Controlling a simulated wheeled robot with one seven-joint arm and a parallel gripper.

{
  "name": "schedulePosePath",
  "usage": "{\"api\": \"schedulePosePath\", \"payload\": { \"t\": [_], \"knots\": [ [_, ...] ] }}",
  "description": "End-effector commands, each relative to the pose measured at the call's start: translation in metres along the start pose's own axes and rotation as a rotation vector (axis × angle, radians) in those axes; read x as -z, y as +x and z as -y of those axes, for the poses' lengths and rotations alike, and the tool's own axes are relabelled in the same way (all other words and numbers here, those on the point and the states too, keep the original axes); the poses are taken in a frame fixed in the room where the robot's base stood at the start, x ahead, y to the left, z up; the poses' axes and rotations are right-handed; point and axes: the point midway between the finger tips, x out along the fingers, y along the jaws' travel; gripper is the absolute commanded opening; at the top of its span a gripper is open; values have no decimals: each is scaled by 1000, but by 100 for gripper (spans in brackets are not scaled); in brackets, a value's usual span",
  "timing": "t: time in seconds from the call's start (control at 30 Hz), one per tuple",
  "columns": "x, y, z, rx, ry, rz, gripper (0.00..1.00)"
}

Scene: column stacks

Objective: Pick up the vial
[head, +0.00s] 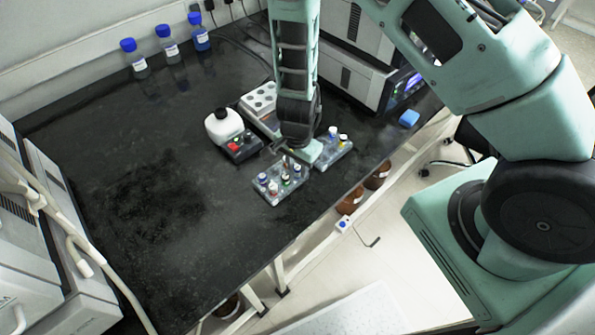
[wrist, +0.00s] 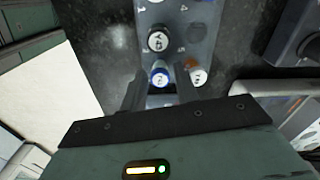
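Several small vials stand upright in a grey rack (head: 280,196) near the front of the black bench. My gripper (head: 284,157) is over this rack's far side, pointing down. In the wrist view my gripper (wrist: 160,84) has its two dark fingers apart. A blue-capped vial (wrist: 160,75) shows between the fingertips, and I cannot tell whether they touch it. A white-capped vial (wrist: 198,76) stands just right of the right finger. A black-capped vial (wrist: 158,40) stands farther up the rack (wrist: 196,50). Which vial the task means is not clear.
A second rack (head: 333,150) with vials is close to my gripper's right. Blue-capped bottles (head: 170,50) line the back. The bench's left part is clear.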

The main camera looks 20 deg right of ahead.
Motion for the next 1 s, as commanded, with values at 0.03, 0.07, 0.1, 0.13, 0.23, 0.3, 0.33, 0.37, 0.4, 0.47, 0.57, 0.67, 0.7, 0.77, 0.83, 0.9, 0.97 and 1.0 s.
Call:
{"api": "schedulePosePath", "payload": {
  "t": [0.03,0.07,0.1,0.13,0.23,0.3,0.33,0.37,0.4,0.47,0.57,0.67,0.7,0.77,0.83,0.9,0.97,1.0],
  "knots": [
    [0,0,0,0,0,0,30],
    [0,0,0,0,0,0,22],
    [0,0,0,0,0,0,11],
    [0,0,0,0,0,0,2],
    [0,0,0,0,0,0,0],
    [0,0,0,0,0,0,0],
    [0,0,0,0,0,0,0],
    [0,0,0,0,0,0,0],
    [0,0,0,0,0,0,0],
    [0,-1,0,0,0,0,0],
    [0,-5,0,1,-1,-2,0],
    [0,-18,1,4,-4,-2,0],
    [0,-25,2,4,-4,-3,0],
    [-1,-38,1,4,-5,-3,0],
    [-1,-52,2,5,-5,-3,0],
    [0,-66,1,4,-4,-2,0],
    [-1,-76,1,4,-3,-1,0],
    [0,-82,1,3,-3,-1,0]
  ]
}}
